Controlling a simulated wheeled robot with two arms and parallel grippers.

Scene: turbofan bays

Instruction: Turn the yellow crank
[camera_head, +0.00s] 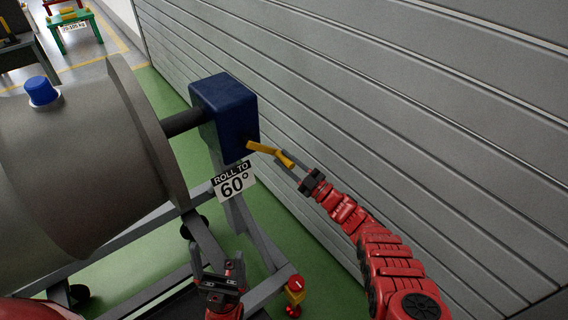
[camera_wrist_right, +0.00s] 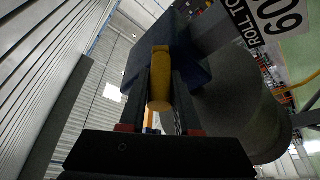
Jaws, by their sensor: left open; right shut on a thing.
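The yellow crank (camera_head: 268,152) sticks out from the lower front of a dark blue gearbox (camera_head: 224,112) and slopes down to the right. My right gripper (camera_head: 287,162) is shut on the crank's handle end. In the right wrist view the yellow crank (camera_wrist_right: 160,80) lies between the two dark fingers (camera_wrist_right: 160,95), with the blue box behind it. A sign reading "ROLL TO 60°" (camera_head: 233,182) hangs below the box. My left gripper (camera_head: 215,262) is open and empty, low in front of the stand.
A large grey engine cylinder (camera_head: 80,150) joins the box by a dark shaft (camera_head: 184,122) and carries a blue cap (camera_head: 41,90). A grey slatted wall (camera_head: 420,110) runs close along the right. A red-and-yellow post (camera_head: 295,290) stands near the stand frame (camera_head: 130,290).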

